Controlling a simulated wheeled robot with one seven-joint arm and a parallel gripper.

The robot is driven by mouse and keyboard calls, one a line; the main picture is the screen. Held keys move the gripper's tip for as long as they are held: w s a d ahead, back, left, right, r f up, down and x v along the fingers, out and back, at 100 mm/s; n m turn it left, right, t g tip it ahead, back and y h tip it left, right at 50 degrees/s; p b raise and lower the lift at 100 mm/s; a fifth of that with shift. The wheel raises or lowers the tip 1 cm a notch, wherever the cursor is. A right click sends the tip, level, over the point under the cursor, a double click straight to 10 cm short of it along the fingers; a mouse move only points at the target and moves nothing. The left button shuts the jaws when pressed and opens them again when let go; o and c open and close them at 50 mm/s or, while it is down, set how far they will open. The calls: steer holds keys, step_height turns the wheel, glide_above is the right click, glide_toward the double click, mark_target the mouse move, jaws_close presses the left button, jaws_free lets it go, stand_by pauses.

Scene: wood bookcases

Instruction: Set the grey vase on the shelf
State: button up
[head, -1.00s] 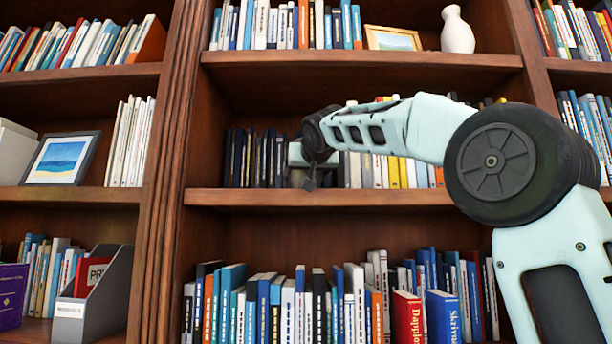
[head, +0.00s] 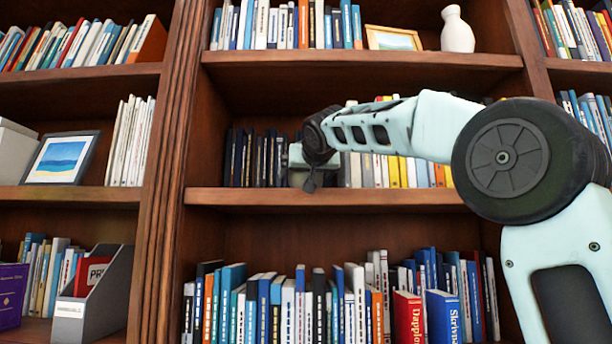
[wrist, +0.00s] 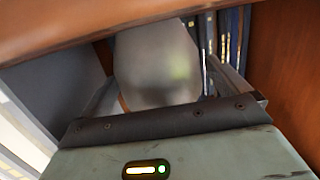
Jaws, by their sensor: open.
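The grey vase (wrist: 157,65) fills the middle of the wrist view, between the two fingers of my gripper (wrist: 165,85). The fingers stand apart on either side of it; the jaws are open, and I cannot tell whether either finger touches it. In the head view my gripper (head: 311,180) is at the middle shelf (head: 240,197), in front of the books. A small grey patch of the vase (head: 297,179) shows there just left of the gripper, low near the shelf board. Most of the vase is hidden by the arm in that view.
Dark books (head: 255,158) stand left of the gripper and pale and yellow books (head: 395,172) stand right of it. A shelf board (head: 360,60) runs above. A white vase (head: 457,30) and a picture frame (head: 393,38) stand on the upper shelf.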

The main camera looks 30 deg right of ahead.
steer(key=b+v, duration=0.5)
steer(key=v, duration=0.6)
steer(key=shift+s, duration=0.2)
steer(key=shift+s+a, duration=0.1)
